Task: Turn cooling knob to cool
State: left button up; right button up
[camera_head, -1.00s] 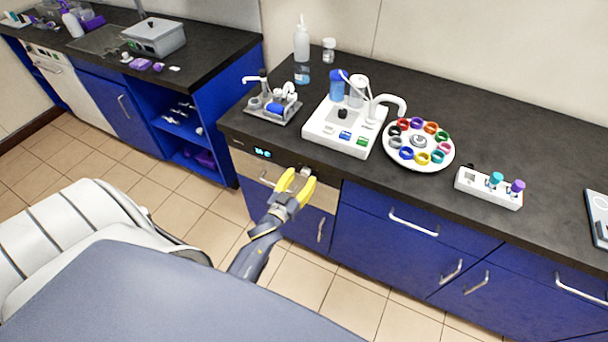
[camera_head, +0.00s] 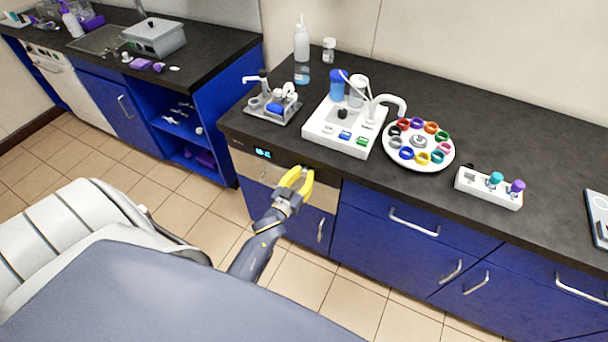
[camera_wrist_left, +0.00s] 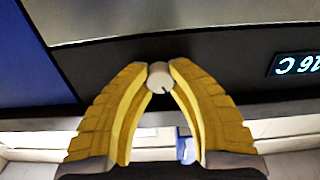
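The cooling knob (camera_wrist_left: 159,77) is a small pale round knob with a dark mark on its rim, on a dark panel. My left gripper (camera_wrist_left: 158,70) has its two yellow fingertips on either side of the knob, apparently touching it. In the head view my left gripper (camera_head: 298,174) is at the front panel (camera_head: 240,138) under the counter edge, and its fingers mostly hide the knob. A lit display (camera_head: 263,153) is on the same panel; it shows upside down and cut off in the wrist view (camera_wrist_left: 297,64). My right gripper is out of view.
Above the panel, the black counter (camera_head: 480,145) holds a white device (camera_head: 343,128), a small instrument stand (camera_head: 273,105), a round plate of colored rings (camera_head: 419,143) and a white block with two capped vials (camera_head: 488,188). Blue drawers (camera_head: 410,235) with handles are below. Open floor lies in front.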

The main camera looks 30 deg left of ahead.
pick_arm(q)
grip_shut()
jog(key=m, duration=0.5)
dwell(0.3)
jog(key=o, duration=0.8)
grip_release()
jog(key=s, duration=0.8)
jog(key=s+d, duration=0.1)
jog(key=s, duration=0.3)
